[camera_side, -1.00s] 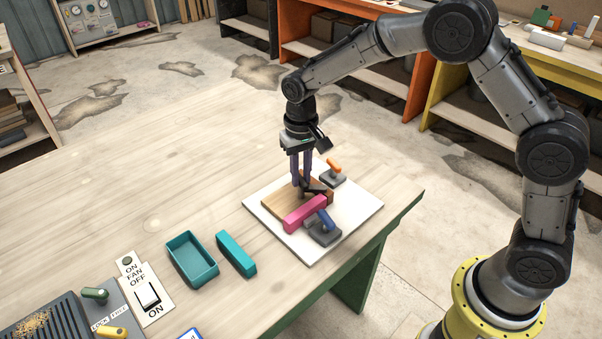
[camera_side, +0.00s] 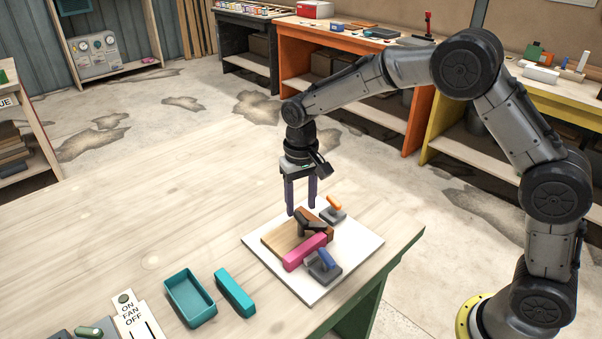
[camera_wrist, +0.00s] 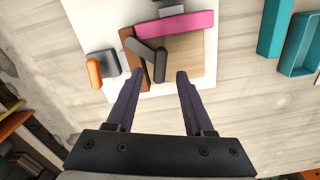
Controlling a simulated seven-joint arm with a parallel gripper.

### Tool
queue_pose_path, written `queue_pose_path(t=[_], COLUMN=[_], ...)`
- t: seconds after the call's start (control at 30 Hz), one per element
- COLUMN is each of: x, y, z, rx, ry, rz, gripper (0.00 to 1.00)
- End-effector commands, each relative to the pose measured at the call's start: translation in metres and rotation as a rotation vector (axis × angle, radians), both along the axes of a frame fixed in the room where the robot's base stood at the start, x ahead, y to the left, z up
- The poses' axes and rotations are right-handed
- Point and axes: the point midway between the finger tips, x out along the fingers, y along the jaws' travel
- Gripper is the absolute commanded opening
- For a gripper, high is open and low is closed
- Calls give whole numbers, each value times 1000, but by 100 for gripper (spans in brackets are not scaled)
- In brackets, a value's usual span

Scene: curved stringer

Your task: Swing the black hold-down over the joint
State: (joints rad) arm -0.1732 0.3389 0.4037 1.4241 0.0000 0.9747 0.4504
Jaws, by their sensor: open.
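The black hold-down (camera_side: 309,224) sits on the wooden pieces on the white board; it shows in the wrist view as two dark bars meeting at an angle (camera_wrist: 160,66). It appears to lie across the line between the dark brown strip (camera_wrist: 131,48) and the light wood block (camera_wrist: 188,56). My gripper (camera_side: 301,209) is open and empty, its purple fingers above and just behind the hold-down. In the wrist view my gripper (camera_wrist: 159,73) has its fingertips apart on either side of the hold-down's near end. I cannot tell the exact height gap.
A pink block (camera_side: 305,252) lies along the wood's front side. A blue-handled clamp (camera_side: 325,264) and an orange-handled clamp (camera_side: 334,210) stand on the white board (camera_side: 263,253). A teal bar (camera_side: 235,293) and teal tray (camera_side: 190,302) lie left. The table behind is clear.

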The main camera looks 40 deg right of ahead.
Motion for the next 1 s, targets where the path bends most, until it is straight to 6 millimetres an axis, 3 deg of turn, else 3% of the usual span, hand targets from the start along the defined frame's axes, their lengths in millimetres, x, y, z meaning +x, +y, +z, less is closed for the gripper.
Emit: queue_pose_path(t=[0.3, 0.5, 1.0], x=[1, 1, 0], y=[0, 0, -1], z=[71, 99, 110], rx=[1, 0, 0], ry=[-7, -3, -2], rz=[-1, -1, -3], gripper=[52, 52, 52])
